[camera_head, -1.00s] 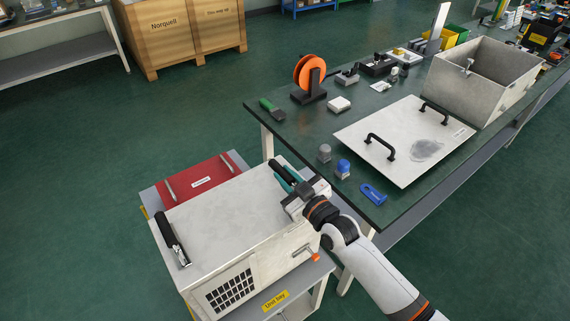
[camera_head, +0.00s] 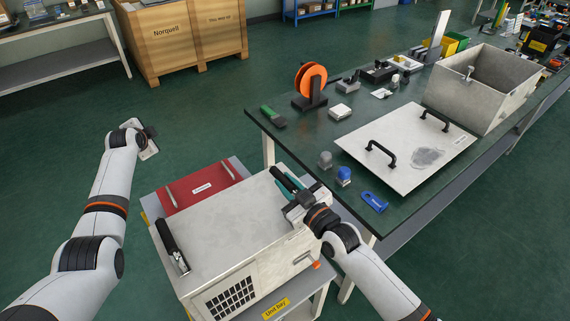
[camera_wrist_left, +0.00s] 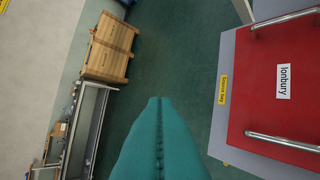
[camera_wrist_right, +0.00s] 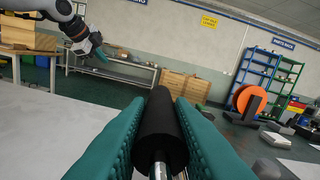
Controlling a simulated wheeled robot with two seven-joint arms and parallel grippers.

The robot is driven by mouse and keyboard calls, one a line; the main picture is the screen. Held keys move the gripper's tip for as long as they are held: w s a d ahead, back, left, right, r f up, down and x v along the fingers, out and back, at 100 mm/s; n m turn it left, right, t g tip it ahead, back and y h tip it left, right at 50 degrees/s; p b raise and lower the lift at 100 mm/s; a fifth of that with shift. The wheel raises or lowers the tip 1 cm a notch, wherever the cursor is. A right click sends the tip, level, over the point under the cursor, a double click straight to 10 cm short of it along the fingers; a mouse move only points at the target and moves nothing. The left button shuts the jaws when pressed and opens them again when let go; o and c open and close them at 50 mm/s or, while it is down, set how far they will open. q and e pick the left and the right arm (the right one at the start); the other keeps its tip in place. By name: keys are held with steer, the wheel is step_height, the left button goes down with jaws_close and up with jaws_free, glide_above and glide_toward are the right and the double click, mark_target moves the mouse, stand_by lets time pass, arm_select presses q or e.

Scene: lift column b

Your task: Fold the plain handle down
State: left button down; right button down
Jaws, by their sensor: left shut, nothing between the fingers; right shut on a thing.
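The pale unit (camera_head: 232,222) stands on a grey stand. A black-gripped handle with a metal stem (camera_head: 172,246) lies along the left of its top. My right gripper (camera_head: 288,182) is over the unit's far right top edge. Its teal fingers are shut around a second black grip (camera_wrist_right: 160,130), whose metal stem shows in the right wrist view. I see no mark on either handle that tells which is the plain one. My left gripper (camera_head: 147,144) is out over the floor, away from the unit; in the left wrist view its fingers (camera_wrist_left: 158,110) are shut and empty.
A red panel with two metal bars (camera_head: 203,187) lies behind the unit. An orange knob (camera_head: 316,265) is at its right side. The green-topped bench (camera_head: 290,135) to the right holds a white lid (camera_head: 405,150), a spool (camera_head: 311,78) and small parts. Floor at left is clear.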

arm_select(q)
steer(key=s+d+r+g+h, duration=0.15)
steer(key=d+r, duration=0.25)
steer(key=d, duration=0.6)
steer(key=d+r+g+h, duration=0.2)
steer(key=d+r, duration=0.1)
steer(key=d, duration=0.7)
steer(key=s+d+r+g+h, duration=0.15)
steer(key=d+r, duration=0.25)
steer(key=d, duration=0.5)
steer(key=s+d+r+g+y, duration=0.1)
steer(key=s+d+r+g, duration=0.2)
steer(key=s+d, duration=0.35)
steer(key=s+d+r+g+y, duration=0.2)
steer(key=s+d+r+g, duration=0.15)
steer(key=s+d, duration=0.3)
steer(key=shift+t, duration=0.45)
steer(key=shift+s+a+f, duration=0.3)
steer(key=shift+f, duration=1.85)
steer(key=shift+s+a+f, duration=0.25)
steer(key=shift+s+f, duration=0.05)
steer(key=shift+f, duration=1.9)
steer(key=shift+s+a+f, duration=0.3)
steer(key=shift+f, duration=1.85)
